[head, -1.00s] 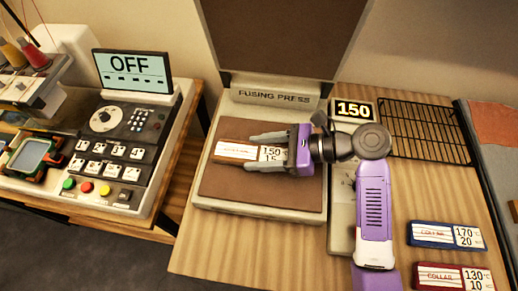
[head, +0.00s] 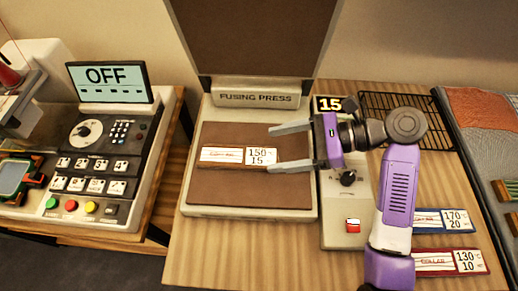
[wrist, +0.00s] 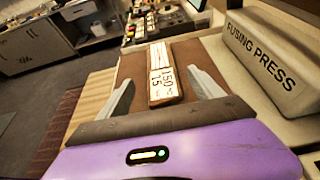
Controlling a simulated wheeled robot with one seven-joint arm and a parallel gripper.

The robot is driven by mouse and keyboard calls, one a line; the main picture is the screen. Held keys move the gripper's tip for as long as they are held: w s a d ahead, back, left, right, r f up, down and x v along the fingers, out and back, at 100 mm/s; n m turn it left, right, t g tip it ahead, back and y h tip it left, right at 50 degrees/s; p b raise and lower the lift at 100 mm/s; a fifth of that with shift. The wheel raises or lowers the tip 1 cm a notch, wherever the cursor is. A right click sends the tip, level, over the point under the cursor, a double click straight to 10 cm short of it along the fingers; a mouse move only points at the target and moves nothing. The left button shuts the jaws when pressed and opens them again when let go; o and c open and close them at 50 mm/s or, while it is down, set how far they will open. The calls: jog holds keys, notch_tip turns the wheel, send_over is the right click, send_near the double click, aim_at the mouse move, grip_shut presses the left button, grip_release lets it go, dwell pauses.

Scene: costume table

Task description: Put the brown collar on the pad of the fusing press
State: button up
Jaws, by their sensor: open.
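The brown collar (head: 222,155), with a label reading 150 and 15, lies flat on the brown pad (head: 240,190) of the fusing press (head: 258,97). In the wrist view the collar (wrist: 160,75) lies between and beyond my finger tips. My gripper (head: 270,149) is open and empty, its fingers at the right end of the collar and apart from it. The press lid stands raised behind the pad.
A blue collar (head: 440,220) and a red collar (head: 450,262) lie on the table at the right. A black wire rack (head: 395,105) is behind my arm. The press control box has a red switch (head: 353,226). A machine with an OFF screen (head: 105,78) stands at the left.

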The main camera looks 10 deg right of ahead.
jog(key=shift+v, duration=1.6)
